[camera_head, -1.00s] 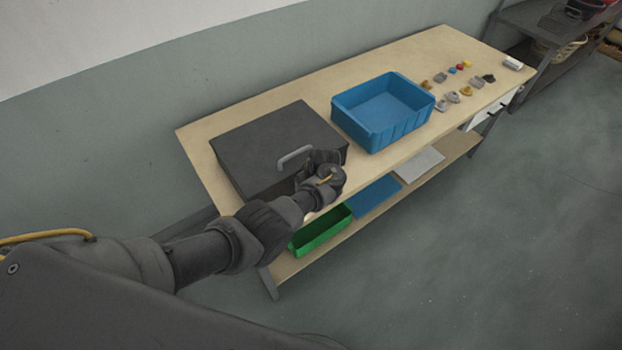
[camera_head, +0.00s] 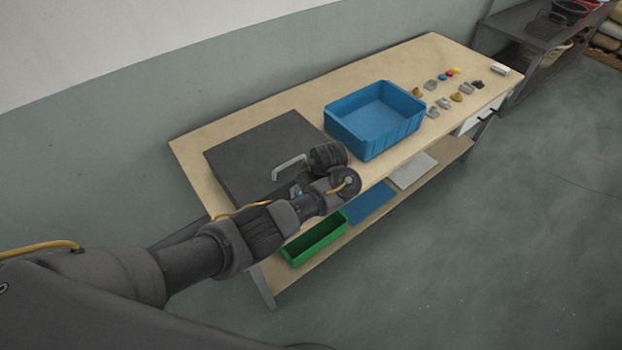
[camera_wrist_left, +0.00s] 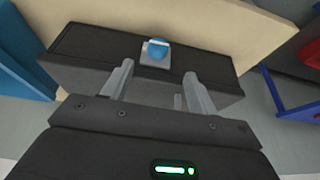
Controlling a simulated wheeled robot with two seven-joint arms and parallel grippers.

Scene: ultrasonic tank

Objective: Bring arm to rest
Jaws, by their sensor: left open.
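My right gripper is not in view.
An empty blue bin (camera_head: 375,145) stands right of the tank. Several small parts (camera_head: 443,88) lie farther right on the bench (camera_head: 310,95). A green tray (camera_head: 315,240) and a blue sheet (camera_head: 370,203) are on the lower shelf. The floor on the right is clear.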

